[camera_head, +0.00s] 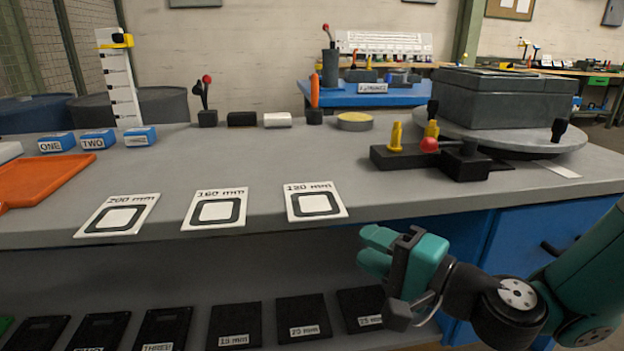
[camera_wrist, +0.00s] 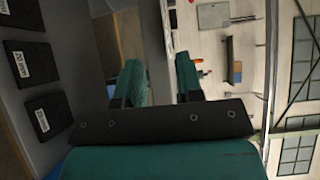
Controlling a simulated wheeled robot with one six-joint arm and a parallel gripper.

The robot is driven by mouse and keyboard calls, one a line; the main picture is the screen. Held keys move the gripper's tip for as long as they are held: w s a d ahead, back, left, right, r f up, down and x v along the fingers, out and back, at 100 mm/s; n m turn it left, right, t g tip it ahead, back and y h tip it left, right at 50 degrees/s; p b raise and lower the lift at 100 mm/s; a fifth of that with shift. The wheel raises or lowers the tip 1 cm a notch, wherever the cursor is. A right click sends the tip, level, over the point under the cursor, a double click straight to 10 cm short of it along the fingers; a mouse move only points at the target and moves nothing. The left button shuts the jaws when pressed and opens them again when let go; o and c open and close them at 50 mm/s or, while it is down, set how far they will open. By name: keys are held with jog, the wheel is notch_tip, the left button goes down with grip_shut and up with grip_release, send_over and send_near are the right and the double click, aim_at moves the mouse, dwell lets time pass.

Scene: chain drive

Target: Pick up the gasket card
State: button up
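Three white gasket cards with black rounded-square outlines lie flat near the front edge of the grey bench. They are the left card marked 200 mm (camera_head: 118,216), the middle card marked 160 mm (camera_head: 215,209) and the right card, whose label looks like 120 or 130 mm (camera_head: 315,203). My gripper (camera_head: 370,250) is in front of the bench edge, right of and lower in the picture than the right card. The wrist view shows its two green fingers (camera_wrist: 159,82) apart, with nothing between them. No card is clearly recognisable in the wrist view.
Below the bench top, a lower shelf holds several black labelled plates (camera_head: 234,325). An orange tray (camera_head: 40,180) is at the left. A black clamp fixture with a red knob (camera_head: 430,158) and a round turntable (camera_head: 540,137) stand at the right.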

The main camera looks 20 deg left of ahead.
aim_at(322, 219)
jog(key=x, duration=0.3)
jog(key=p+x, duration=0.1)
jog(key=x, duration=0.6)
jog(key=shift+w+r+p, duration=0.15)
jog(key=shift+r+p, duration=0.15)
jog(key=shift+p, duration=0.1)
grip_shut()
